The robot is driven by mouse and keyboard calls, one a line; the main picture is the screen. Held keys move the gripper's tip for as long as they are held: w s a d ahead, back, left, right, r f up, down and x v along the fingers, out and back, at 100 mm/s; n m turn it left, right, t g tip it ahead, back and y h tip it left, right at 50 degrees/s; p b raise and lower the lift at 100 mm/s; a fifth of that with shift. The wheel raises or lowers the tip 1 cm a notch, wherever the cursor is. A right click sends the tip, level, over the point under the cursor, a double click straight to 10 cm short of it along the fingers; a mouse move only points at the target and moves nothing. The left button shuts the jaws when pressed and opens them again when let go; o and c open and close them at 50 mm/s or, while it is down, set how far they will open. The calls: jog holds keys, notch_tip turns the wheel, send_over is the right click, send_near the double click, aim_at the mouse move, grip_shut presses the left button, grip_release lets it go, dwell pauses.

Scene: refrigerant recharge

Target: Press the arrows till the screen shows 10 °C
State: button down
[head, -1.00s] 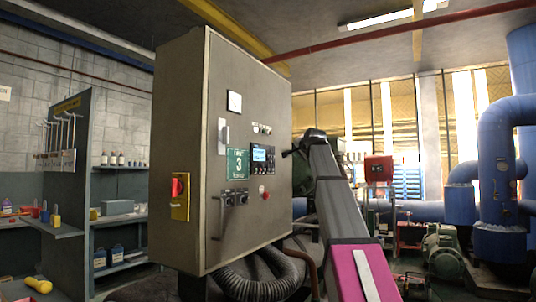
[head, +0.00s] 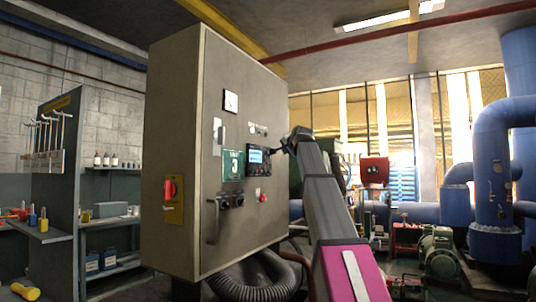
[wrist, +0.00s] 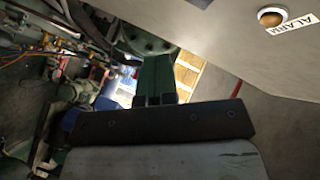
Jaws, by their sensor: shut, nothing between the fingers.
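The controller (head: 258,162) is a dark unit on the front of the grey cabinet, with a small lit blue screen (head: 256,156). Its digits are too small to read, and I cannot make out single arrow buttons. My gripper (head: 287,146) is shut and empty, its dark tip close by the controller's right edge; I cannot tell whether it touches. In the wrist view, my gripper (wrist: 155,88) points away from the camera beside the pale cabinet face. The screen and arrows are not visible in that view.
The grey cabinet (head: 180,235) carries a green "3" sign (head: 233,165), a red switch on yellow (head: 173,199), a handle and a red button (head: 263,198). An ALARM lamp (wrist: 272,17) shows in the wrist view. A hose (head: 255,285) hangs below.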

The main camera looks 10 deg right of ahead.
jog(key=shift+w+a, duration=0.8)
jog(key=shift+a, duration=0.3)
jog(key=shift+w+a, duration=0.8)
jog(key=shift+a, duration=0.3)
dwell(0.5)
jog(key=shift+w+a, duration=0.25)
jog(key=shift+a, duration=0.1)
jog(key=shift+w+a, duration=0.2)
jog(key=shift+a, duration=0.1)
dwell(0.6)
jog(key=shift+d, duration=0.1)
jog(key=shift+s+d, duration=0.45)
jog(key=shift+d, duration=0.1)
jog(key=shift+s+d, duration=0.1)
dwell(0.4)
jog(key=shift+s+d, duration=0.7)
jog(key=shift+d, duration=0.3)
jog(key=shift+s+d, duration=0.7)
jog(key=shift+d, duration=0.25)
dwell(0.9)
